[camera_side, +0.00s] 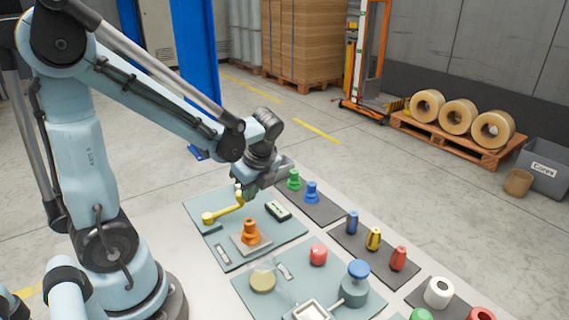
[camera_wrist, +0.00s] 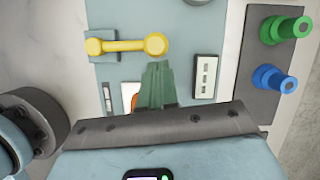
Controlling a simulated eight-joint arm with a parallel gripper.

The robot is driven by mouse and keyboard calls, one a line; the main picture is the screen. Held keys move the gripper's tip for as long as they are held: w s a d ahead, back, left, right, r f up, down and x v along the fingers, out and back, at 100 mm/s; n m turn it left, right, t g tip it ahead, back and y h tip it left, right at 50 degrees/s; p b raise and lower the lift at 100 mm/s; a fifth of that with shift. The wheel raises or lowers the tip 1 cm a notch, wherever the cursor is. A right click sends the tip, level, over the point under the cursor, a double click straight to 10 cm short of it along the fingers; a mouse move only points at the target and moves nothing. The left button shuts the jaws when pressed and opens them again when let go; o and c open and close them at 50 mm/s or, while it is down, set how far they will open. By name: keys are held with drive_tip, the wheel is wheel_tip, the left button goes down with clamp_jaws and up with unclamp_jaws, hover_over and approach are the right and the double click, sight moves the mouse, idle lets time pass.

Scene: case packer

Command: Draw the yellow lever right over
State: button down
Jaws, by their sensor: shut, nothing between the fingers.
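The yellow lever (camera_side: 224,211) lies across the blue-grey panel (camera_side: 282,238) in the side view, with a round hub at its left end and an upright grip at its right end, beside my gripper (camera_side: 246,196). In the wrist view the lever (camera_wrist: 124,46) runs level, left to right, with its larger round knob at the right end. My gripper's greenish fingers (camera_wrist: 158,68) are together and empty, with their tips just below that knob in the picture. They look close to it, but I cannot tell whether they touch.
An orange knob (camera_side: 250,232) stands on the same panel, near a dark-framed switch block (camera_side: 278,210). Green (camera_side: 294,180) and blue (camera_side: 311,192) pegs stand behind on a dark strip. A red button (camera_side: 318,254) and a blue-topped knob (camera_side: 357,272) are on the front panel.

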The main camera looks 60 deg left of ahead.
drive_tip(key=shift+a, duration=0.15)
drive_tip(key=shift+w+a+n, duration=0.15)
drive_tip(key=shift+a+n, duration=0.05)
drive_tip(key=shift+n, duration=0.2)
drive_tip(key=shift+a, duration=0.1)
drive_tip(key=shift+w+a+n+g, duration=0.15)
drive_tip(key=shift+a+n+g, duration=0.25)
drive_tip(key=shift+a+n, duration=0.3)
drive_tip(key=shift+a+n+g, duration=0.4)
drive_tip(key=shift+a+n, duration=0.5)
drive_tip(key=shift+n, duration=0.3)
drive_tip(key=shift+s+a, duration=0.2)
drive_tip(key=shift+a, duration=1.2)
